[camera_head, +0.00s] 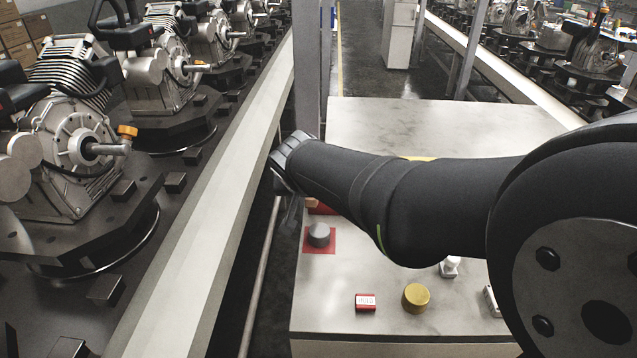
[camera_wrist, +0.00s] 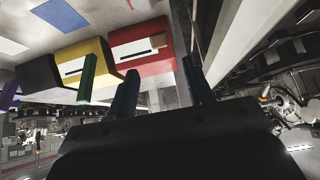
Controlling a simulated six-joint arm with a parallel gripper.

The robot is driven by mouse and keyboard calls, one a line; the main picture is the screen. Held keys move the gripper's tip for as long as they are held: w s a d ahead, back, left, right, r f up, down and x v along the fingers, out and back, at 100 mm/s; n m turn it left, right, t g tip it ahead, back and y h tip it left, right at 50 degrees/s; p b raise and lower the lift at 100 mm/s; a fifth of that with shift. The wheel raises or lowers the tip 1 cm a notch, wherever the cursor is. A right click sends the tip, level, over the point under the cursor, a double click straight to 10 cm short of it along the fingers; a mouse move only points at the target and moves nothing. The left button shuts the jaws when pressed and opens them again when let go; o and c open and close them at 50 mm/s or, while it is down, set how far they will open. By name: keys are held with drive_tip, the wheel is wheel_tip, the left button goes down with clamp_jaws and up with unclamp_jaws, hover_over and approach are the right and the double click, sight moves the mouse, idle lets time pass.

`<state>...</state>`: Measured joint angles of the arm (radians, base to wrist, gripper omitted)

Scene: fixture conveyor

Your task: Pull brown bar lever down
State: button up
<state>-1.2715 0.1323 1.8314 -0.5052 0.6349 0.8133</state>
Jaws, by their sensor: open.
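The brown bar lever (camera_wrist: 158,41) is a short brown block on the slotted face of a red box (camera_wrist: 141,56) in the wrist view. It sits at one end of the slot. In the head view, a small brown piece (camera_head: 311,203) shows by the red box's edge (camera_head: 323,209), mostly hidden behind my arm. My gripper (camera_wrist: 160,66) is open and empty, its two dark fingers apart on either side of the lever's line of sight. I cannot tell the exact gap to the lever. In the head view my gripper (camera_head: 285,190) hangs past the table's left edge.
Beside the red box stand a yellow box (camera_wrist: 72,59) with a green lever (camera_wrist: 88,78) and a black box (camera_wrist: 38,73). A conveyor rail (camera_head: 225,190) runs left.

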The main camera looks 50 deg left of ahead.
drive_tip(key=shift+v, duration=1.85)
drive_tip(key=shift+w+a, duration=0.1)
drive_tip(key=shift+w, duration=0.05)
drive_tip(key=c, duration=0.5)
drive_tip(key=w+a+r+g+h, duration=0.1)
drive_tip(key=w+a, duration=0.1)
drive_tip(key=w+a+r+g+h, duration=0.1)
drive_tip(key=w+a, duration=0.2)
drive_tip(key=w+a+r+g+h, duration=0.1)
drive_tip(key=w+a+r+h, duration=0.1)
drive_tip(key=w, duration=0.1)
drive_tip(key=shift+w+a, duration=0.1)
drive_tip(key=shift+a, duration=0.3)
clamp_jaws()
drive_tip(key=shift+g, duration=0.6)
drive_tip(key=f, duration=0.3)
drive_tip(key=w+a+f, duration=0.1)
drive_tip(key=f, duration=0.5)
drive_tip(key=shift+w+a+f, duration=0.1)
drive_tip(key=shift+w+a, duration=0.1)
drive_tip(key=shift+a, duration=0.05)
drive_tip(key=f, duration=0.1)
drive_tip(key=s+d+f, duration=0.1)
drive_tip(key=shift+s+d+f, duration=0.1)
drive_tip(key=shift+f, duration=0.2)
drive_tip(key=shift+s+d+f, duration=0.2)
drive_tip(key=shift+f, duration=0.2)
